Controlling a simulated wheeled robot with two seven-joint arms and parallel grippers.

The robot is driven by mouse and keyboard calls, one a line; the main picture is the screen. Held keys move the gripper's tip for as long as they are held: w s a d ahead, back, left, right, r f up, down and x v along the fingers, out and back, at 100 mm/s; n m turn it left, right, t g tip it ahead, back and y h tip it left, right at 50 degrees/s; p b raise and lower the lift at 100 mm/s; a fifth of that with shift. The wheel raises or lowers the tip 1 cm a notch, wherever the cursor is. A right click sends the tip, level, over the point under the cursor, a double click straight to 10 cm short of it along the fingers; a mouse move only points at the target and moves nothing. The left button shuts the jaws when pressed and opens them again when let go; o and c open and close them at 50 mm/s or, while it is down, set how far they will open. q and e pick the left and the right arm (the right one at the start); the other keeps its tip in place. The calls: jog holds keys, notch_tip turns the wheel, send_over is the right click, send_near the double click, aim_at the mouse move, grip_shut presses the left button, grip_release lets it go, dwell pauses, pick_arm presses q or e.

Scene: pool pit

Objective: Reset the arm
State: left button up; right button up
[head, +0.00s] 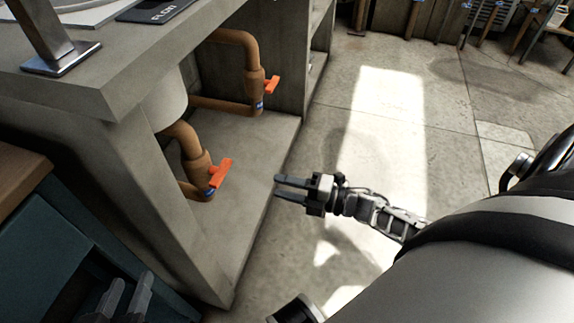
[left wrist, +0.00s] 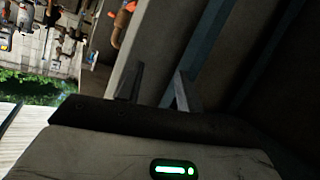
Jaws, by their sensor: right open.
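My right gripper (head: 277,188) reaches in from the right over the concrete floor, close to the edge of the plinth under the counter. Its two fingers are apart with nothing between them, pointing left toward the pipes. My left gripper (head: 132,278) shows at the bottom left, in front of the dark teal cabinet. Its fingers are apart and empty, and they also show in the left wrist view (left wrist: 156,82). Two brown pipes with orange-red valve handles stand under the counter, a near handle (head: 221,173) and a far handle (head: 271,85). Neither gripper touches them.
The concrete counter (head: 130,75) overhangs the pipes. The teal cabinet (head: 50,240) with a wooden top (head: 22,178) stands at the left. The sunlit floor (head: 385,110) is clear beyond my right arm. Wooden furniture legs (head: 480,25) stand at the far right.

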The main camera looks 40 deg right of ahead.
pick_arm(q)
jog(key=shift+w+r, duration=0.3)
jog(key=shift+r, duration=0.05)
